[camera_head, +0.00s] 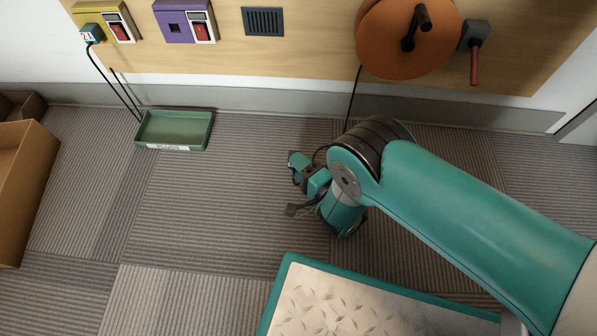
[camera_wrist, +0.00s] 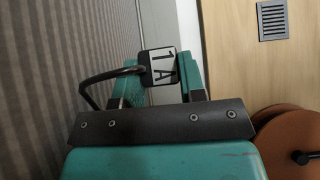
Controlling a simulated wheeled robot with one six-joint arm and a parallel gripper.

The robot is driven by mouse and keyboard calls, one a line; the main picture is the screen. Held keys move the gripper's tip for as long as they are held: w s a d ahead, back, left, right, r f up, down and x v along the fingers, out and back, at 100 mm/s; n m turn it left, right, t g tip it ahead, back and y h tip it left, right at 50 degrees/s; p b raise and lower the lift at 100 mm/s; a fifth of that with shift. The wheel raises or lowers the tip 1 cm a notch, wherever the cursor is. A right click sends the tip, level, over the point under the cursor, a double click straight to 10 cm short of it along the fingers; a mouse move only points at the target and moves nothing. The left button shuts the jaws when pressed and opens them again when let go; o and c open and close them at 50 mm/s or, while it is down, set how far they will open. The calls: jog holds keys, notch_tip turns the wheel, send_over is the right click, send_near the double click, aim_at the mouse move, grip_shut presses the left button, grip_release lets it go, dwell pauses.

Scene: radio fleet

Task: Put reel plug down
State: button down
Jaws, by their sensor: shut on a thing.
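In the wrist view, the reel plug (camera_wrist: 160,67), dark with a white label reading 1A, is held between the teal fingers of my gripper (camera_wrist: 160,82). A black cable loops from it to the left. In the head view my gripper (camera_head: 305,175) is over the carpet, right of the green tray; I cannot clearly separate the plug from the fingers there. The orange cable reel (camera_head: 378,50) is on the wall panel, and a black cable hangs from it down behind my arm. The green tray (camera_head: 177,130) with a white front label lies on the floor by the wall and looks empty.
A yellow socket box (camera_head: 97,12) has a teal plug (camera_head: 92,33) in it. A purple socket box (camera_head: 173,27) and a vent (camera_head: 263,21) are beside it. Cables hang next to the tray. A cardboard box (camera_head: 22,190) stands at the left; carpet between is clear.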

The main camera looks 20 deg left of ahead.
jog(key=shift+f, duration=0.9)
jog(key=shift+f+b, duration=0.1)
jog(key=shift+b, duration=0.2)
